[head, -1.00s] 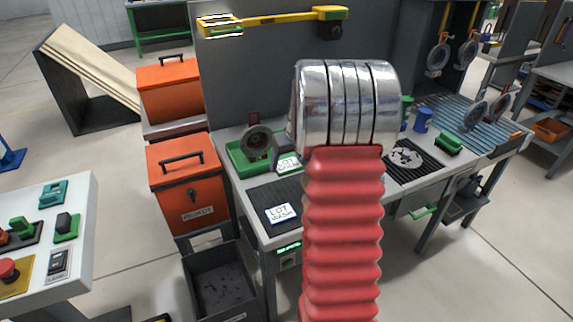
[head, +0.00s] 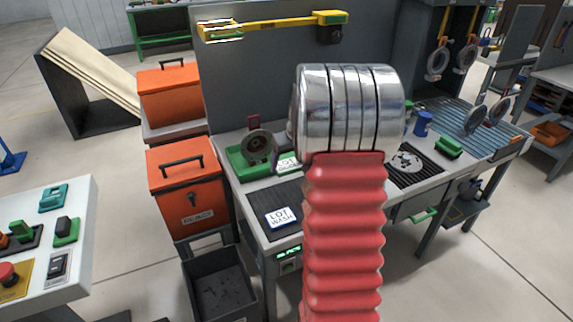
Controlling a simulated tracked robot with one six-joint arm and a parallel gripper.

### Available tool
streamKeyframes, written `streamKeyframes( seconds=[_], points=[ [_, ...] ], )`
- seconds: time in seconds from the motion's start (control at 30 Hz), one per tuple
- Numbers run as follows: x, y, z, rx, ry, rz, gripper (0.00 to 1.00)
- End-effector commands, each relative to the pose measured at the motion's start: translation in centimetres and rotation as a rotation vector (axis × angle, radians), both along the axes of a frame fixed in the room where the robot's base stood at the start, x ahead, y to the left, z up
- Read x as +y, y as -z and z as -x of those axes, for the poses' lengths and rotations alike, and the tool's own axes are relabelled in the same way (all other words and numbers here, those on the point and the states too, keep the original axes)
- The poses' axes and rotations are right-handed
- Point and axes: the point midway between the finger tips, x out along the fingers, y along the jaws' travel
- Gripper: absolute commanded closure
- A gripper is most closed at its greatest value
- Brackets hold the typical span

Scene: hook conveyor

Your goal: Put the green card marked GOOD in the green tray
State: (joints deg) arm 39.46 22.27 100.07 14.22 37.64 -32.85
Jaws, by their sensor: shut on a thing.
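The green tray (head: 236,158) is on the bench, left of my arm. A green-edged white card (head: 289,163) shows at the tray's right end, partly covered by my arm; its print is too small to read surely. My gripper (head: 286,150) shows only as a dark part just above this card, left of my silver wrist. It is shut on the card. Its fingertips are mostly hidden, and I cannot tell whether the card touches the tray floor.
A grey ring-shaped part (head: 257,146) stands in the tray. A blue-edged LOT WASH card (head: 281,217) lies on the dark mat in front. Orange bins (head: 186,185) stand left of the bench. A grey back panel (head: 260,70) rises behind.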

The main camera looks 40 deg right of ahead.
Motion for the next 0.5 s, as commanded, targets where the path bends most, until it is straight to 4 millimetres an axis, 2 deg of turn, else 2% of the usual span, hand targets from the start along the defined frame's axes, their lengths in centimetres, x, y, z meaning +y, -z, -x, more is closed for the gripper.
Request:
streamKeyframes(
  seconds=[0.5],
  points=[
    [0.0,-1.5,0.0,-0.001,0.001,0.000,0.52]
  ],
)
